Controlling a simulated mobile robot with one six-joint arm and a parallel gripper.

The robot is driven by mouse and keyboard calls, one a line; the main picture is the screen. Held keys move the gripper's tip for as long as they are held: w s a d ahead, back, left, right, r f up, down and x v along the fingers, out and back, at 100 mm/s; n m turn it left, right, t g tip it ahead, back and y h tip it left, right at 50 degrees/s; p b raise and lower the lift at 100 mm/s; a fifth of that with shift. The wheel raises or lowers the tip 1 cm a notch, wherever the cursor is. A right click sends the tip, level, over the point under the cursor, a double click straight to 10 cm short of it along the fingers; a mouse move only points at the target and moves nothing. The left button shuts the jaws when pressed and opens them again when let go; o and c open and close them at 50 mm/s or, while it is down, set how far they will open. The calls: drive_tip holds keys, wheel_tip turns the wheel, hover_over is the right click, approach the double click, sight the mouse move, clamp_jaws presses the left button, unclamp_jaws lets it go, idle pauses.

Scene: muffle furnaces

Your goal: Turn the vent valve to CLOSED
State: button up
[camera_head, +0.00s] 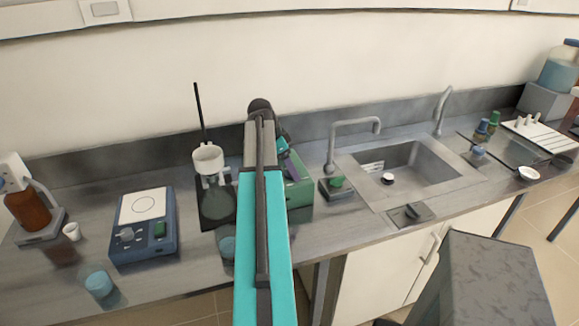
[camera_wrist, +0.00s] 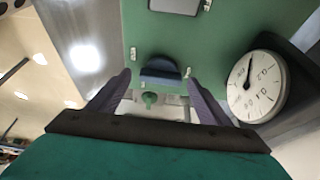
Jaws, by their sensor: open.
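In the wrist view, a green panel (camera_wrist: 225,35) carries a dark blue rounded knob (camera_wrist: 160,72), which looks like the vent valve. Small pale marks flank it, too small to read. My gripper (camera_wrist: 158,77) is open, with one purple-grey finger on each side of the knob and a gap visible to each. I cannot tell whether the fingers reach its depth. A small green knob (camera_wrist: 150,98) shows between the fingers. In the head view, the green box (camera_head: 299,192) stands on the bench, partly hidden by my arm; the valve is not visible there.
A round white dial gauge (camera_wrist: 257,86) is close to the right finger. A sink (camera_head: 405,180) with taps is to the right.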

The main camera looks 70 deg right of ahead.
drive_tip(key=shift+c, duration=0.4)
drive_tip(key=c, duration=1)
drive_tip(key=shift+o, duration=0.2)
